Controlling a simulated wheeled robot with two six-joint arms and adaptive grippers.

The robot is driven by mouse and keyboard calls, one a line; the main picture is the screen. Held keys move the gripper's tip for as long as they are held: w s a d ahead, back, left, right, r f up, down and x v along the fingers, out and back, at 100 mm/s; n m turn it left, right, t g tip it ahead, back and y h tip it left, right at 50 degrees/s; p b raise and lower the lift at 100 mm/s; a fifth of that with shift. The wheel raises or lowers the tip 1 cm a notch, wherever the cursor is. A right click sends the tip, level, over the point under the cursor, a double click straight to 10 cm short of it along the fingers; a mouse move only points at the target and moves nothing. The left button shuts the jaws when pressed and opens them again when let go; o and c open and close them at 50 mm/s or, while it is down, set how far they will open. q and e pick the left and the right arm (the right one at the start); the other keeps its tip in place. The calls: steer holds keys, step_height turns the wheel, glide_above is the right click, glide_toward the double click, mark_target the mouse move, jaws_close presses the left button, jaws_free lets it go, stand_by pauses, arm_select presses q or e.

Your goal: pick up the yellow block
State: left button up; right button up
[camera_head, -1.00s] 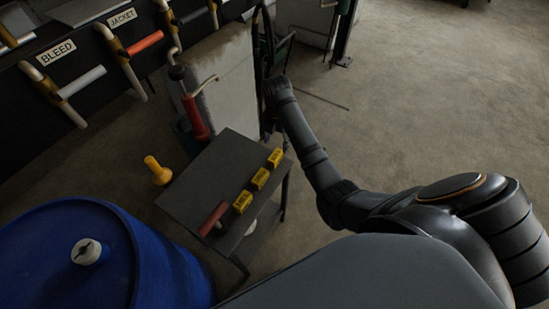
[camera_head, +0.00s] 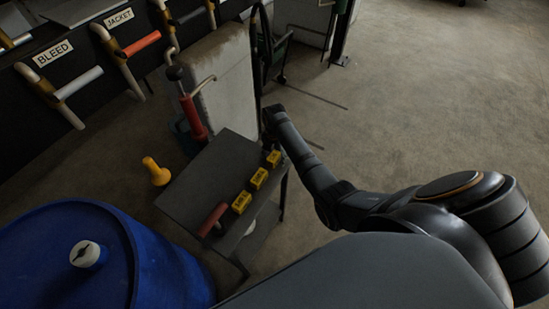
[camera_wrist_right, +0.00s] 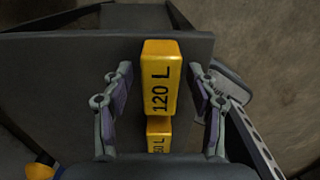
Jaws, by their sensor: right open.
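Three yellow blocks stand in a row on the dark grey cart top (camera_head: 200,180): a far one (camera_head: 273,158), a middle one (camera_head: 259,178) and a near one (camera_head: 242,202). My right gripper (camera_head: 269,143) is at the far block, at the cart's far right corner. In the right wrist view, a yellow block marked "120 L" (camera_wrist_right: 160,75) lies between the two open fingers of my right gripper (camera_wrist_right: 160,85), with a gap on each side. A second yellow block (camera_wrist_right: 159,135) shows below it, its label partly cut off. My left gripper is out of view.
A red-handled item (camera_head: 212,219) lies at the cart's near end. A blue drum (camera_head: 130,250) stands at the lower left, and a yellow object (camera_head: 157,171) on the floor. A pale block-like housing (camera_head: 225,85) stands behind the cart. Floor at the right is open.

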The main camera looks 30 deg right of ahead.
mark_target(274, 154)
steer(key=shift+r, duration=0.1)
jaws_close()
stand_by(0.3)
step_height(274, 154, up, 3)
steer(key=s+a+r+p, duration=0.3)
steer(key=s+a+r, duration=0.1)
steer(key=s+r, duration=0.6)
steer(key=s, duration=0.3)
steer(key=shift+s, duration=0.3)
